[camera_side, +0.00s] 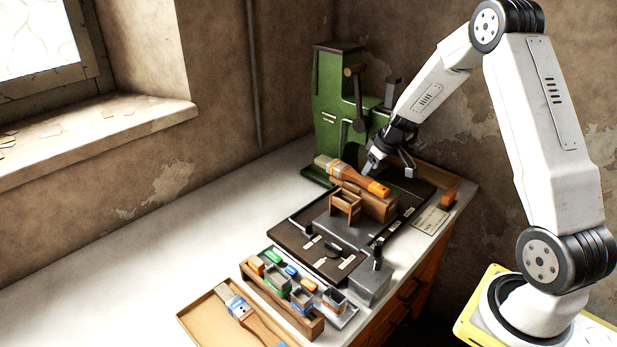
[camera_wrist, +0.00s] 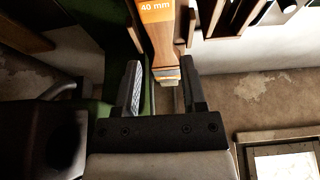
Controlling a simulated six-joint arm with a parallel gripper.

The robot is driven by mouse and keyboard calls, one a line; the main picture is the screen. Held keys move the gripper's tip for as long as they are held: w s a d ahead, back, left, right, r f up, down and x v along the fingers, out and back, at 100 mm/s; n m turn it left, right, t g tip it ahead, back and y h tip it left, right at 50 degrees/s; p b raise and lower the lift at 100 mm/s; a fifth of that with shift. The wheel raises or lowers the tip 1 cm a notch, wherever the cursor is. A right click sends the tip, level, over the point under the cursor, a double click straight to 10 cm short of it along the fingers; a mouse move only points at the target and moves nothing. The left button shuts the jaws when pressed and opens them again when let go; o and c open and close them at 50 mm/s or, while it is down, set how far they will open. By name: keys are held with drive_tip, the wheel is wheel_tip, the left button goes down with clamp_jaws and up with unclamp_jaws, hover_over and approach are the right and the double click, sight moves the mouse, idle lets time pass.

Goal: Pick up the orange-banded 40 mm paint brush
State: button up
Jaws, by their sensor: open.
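The orange-banded paint brush (camera_side: 358,176) lies across the top of a wooden stand (camera_side: 379,206), with its bristles to the left and an orange handle end to the right. In the wrist view its orange part marked "40 mm" (camera_wrist: 157,10) is at the top edge, with bare wood below it. My gripper (camera_side: 392,168) is open and empty, behind and slightly above the brush. In the wrist view the fingers (camera_wrist: 162,75) appear on either side of the brush's lower end, with gaps showing. I cannot tell its depth between them.
The bench at left is clear.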

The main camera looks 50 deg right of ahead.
sight(364, 179)
drive_tip(key=shift+x, duration=2.6)
drive_tip(key=shift+a+f, duration=0.1)
drive_tip(key=shift+f, duration=0.15)
clamp_jaws()
